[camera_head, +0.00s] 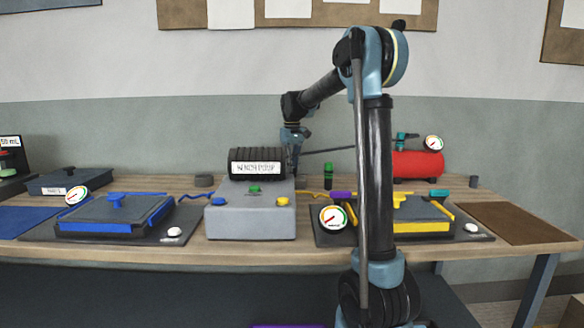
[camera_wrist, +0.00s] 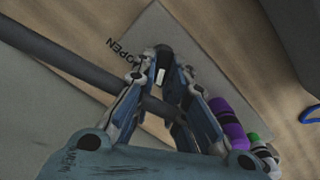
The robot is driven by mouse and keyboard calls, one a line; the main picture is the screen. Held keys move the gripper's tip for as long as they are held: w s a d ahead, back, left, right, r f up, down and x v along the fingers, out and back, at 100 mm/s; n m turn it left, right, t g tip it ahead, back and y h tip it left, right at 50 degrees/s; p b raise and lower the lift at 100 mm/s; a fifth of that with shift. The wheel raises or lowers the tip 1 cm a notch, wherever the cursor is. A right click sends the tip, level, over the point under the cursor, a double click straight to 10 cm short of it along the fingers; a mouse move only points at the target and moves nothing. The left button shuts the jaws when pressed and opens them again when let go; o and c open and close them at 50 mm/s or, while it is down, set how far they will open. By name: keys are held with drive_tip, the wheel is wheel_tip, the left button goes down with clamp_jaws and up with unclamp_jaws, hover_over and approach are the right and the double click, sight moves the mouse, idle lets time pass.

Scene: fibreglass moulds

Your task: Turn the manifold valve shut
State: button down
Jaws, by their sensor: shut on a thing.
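My gripper (camera_wrist: 163,70) is shut on a small dark handle with a white mark (camera_wrist: 161,75), which I take to be the manifold valve's handle. The handle is mostly hidden between the fingers. A pale grey plate (camera_wrist: 140,35) lies under it, with the word OPEN printed to the left of the fingertips. In the head view my gripper (camera_head: 294,150) reaches down just behind the right end of the black vacuum pump (camera_head: 256,162). The fingertips and the valve are hidden there. I cannot tell the handle's exact angle.
A dark pipe (camera_wrist: 60,55) runs close by the fingers. A purple cylinder (camera_wrist: 228,122) and a green-and-white one (camera_wrist: 262,152) stand right of them. In the head view, a grey box (camera_head: 250,222), a blue-trimmed mould (camera_head: 115,210), a yellow-trimmed mould (camera_head: 425,213) and a red tank (camera_head: 418,164) occupy the table.

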drive_tip(key=shift+n, duration=1.3)
drive_tip(key=c, duration=1.6)
unclamp_jaws()
drive_tip(key=shift+f, duration=0.1)
drive_tip(key=shift+a, duration=0.1)
wheel_tip(320, 180, up, 12)
